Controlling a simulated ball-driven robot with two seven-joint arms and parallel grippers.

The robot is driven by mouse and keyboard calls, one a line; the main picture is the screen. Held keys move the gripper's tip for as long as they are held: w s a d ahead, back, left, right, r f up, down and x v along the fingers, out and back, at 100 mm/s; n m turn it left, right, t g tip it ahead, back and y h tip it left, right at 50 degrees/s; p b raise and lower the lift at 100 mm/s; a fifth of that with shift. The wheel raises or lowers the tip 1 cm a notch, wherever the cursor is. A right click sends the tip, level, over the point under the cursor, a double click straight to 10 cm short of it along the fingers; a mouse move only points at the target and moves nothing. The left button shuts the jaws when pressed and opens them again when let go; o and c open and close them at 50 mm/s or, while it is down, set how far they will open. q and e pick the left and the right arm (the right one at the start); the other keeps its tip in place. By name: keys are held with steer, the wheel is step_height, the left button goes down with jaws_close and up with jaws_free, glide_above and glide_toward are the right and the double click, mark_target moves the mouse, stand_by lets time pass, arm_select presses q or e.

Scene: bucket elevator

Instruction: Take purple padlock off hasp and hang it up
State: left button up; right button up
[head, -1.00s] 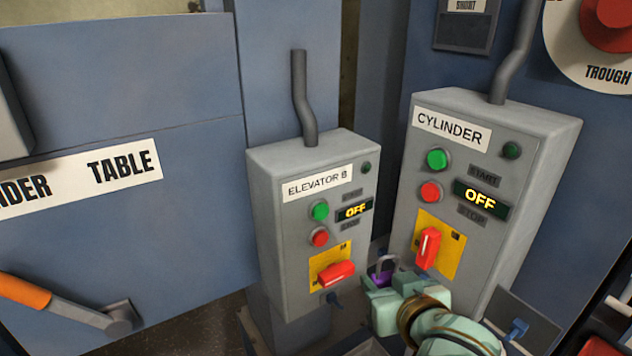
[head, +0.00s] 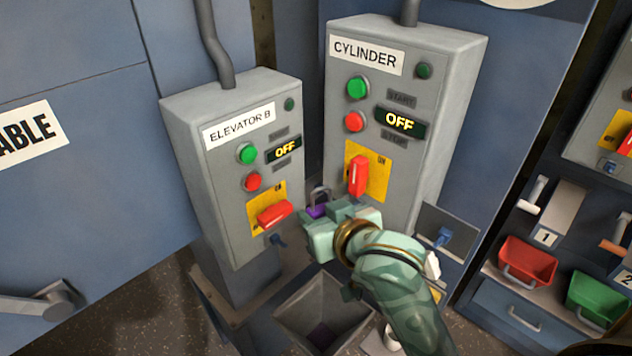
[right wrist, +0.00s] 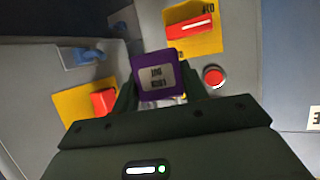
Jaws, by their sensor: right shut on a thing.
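The purple padlock (head: 317,211) is between the fingers of my right gripper (head: 318,218), its grey shackle pointing up in the head view. In the right wrist view the padlock (right wrist: 158,75) shows its labelled face, and the right gripper's fingers (right wrist: 160,95) are shut on its sides. The padlock is held in front of the gap between the ELEVATOR B box (head: 235,150) and the CYLINDER box (head: 400,120), apart from both as far as I can see. My left gripper is out of view.
An open grey bin (head: 322,310) stands below my right arm. At the right are a red tray (head: 527,262), a green tray (head: 600,298) and a white peg (head: 533,195) above label 1. Red rotary switches (head: 358,176) stick out from the boxes.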

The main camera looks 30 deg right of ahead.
stand_by(0.7)
steer(key=s+f+n+y+p, duration=0.2)
steer(key=s+f+p, duration=0.1)
steer(key=f, duration=0.6)
steer(key=s+f+n+y+p, duration=0.2)
steer(key=s+f+p, duration=0.1)
steer(key=f, duration=0.6)
steer(key=shift+s+d+f+g+y, duration=0.35)
steer(key=shift+s+d, duration=0.1)
steer(key=shift+s, duration=0.4)
steer(key=w+a, duration=0.3)
steer(key=w, duration=0.5)
steer(key=w+a+f+b, duration=0.1)
steer(key=w+a, duration=0.2)
steer(key=w, duration=0.6)
